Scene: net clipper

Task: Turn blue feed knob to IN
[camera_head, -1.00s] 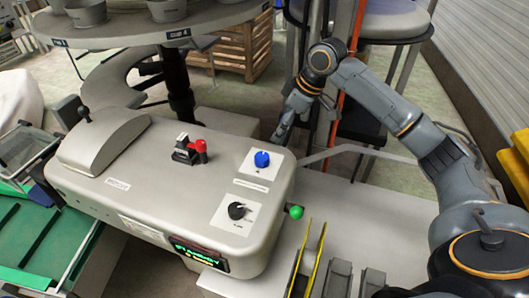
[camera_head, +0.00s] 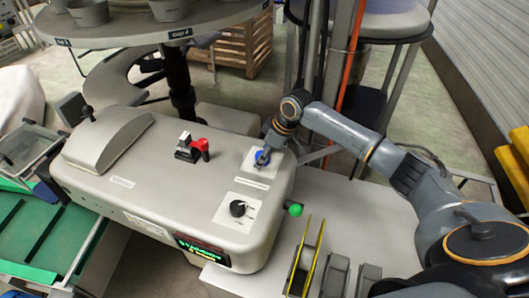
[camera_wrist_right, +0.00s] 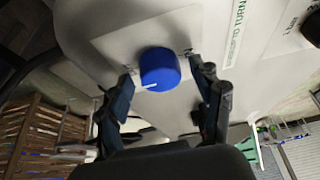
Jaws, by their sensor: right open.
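The blue feed knob (camera_head: 261,156) sits on a white label plate on top of the grey machine (camera_head: 150,190). It also shows in the right wrist view (camera_wrist_right: 160,69), with a white pointer line on its side. My right gripper (camera_head: 264,155) is over the knob in the head view and hides part of it. In the right wrist view its fingers (camera_wrist_right: 163,85) are spread open, one on each side of the knob, with gaps between. I cannot read the IN mark. My left gripper is not in view.
A black knob (camera_head: 238,208) sits nearer the front on the same panel. A red switch (camera_head: 201,148) is left of the blue knob, and a green ball (camera_head: 295,210) sticks out at the machine's right side. Yellow-edged rails (camera_head: 305,260) stand at the lower right.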

